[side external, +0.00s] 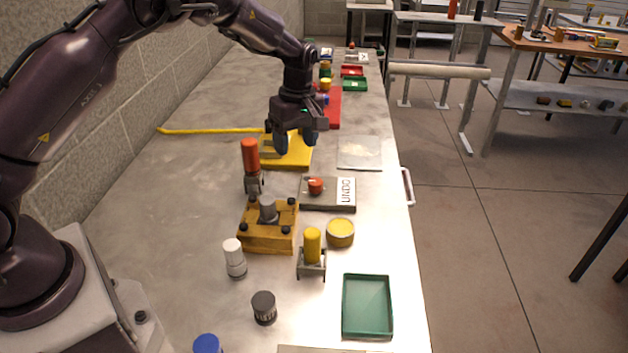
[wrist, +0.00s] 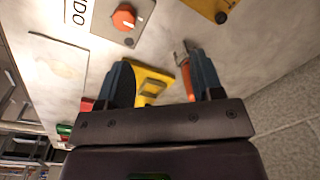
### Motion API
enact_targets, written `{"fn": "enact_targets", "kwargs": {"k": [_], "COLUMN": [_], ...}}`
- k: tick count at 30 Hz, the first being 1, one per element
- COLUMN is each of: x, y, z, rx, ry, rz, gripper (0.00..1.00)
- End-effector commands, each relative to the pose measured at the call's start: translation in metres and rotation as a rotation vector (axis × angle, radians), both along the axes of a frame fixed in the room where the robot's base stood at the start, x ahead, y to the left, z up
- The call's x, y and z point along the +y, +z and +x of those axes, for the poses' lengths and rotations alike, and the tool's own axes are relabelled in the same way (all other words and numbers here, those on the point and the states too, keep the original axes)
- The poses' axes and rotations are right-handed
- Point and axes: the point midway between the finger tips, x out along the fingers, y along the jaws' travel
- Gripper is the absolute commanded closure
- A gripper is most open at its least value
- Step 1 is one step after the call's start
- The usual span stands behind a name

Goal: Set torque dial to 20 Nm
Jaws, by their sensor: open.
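The dial is a round orange-red knob (side external: 316,185) with a pale pointer mark, on a flat grey plate (side external: 329,204) beside a white label reading "UNDO". In the wrist view the knob (wrist: 124,17) is near the top edge, left of centre, and the label is cut off. I cannot read any Nm scale. My gripper (side external: 295,144) is open and empty, pointing down above a yellow plate, farther along the bench than the dial and apart from it. In the wrist view its two dark fingers (wrist: 162,78) are spread, with the knob outside them.
An orange-handled tool (side external: 250,155) stands near the dial; a yellow block (side external: 266,240) with a grey post is in front. A yellow-topped tool (side external: 312,246), a round yellow tin (side external: 340,233), a white bottle (side external: 235,258) and a green tray (side external: 367,336) are nearer. A brick wall bounds the left.

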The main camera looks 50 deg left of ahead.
Motion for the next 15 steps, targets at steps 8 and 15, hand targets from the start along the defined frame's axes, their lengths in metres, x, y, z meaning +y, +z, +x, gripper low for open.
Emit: {"fn": "enact_targets", "kwargs": {"k": [8, 15], "x": [-0.005, -0.006], "y": [0.008, 0.002], "z": [0.045, 0.043], "rx": [-0.083, -0.072], "ry": [0.473, 0.612], "rz": [0.006, 0.005], "gripper": [0.40, 0.40]}}
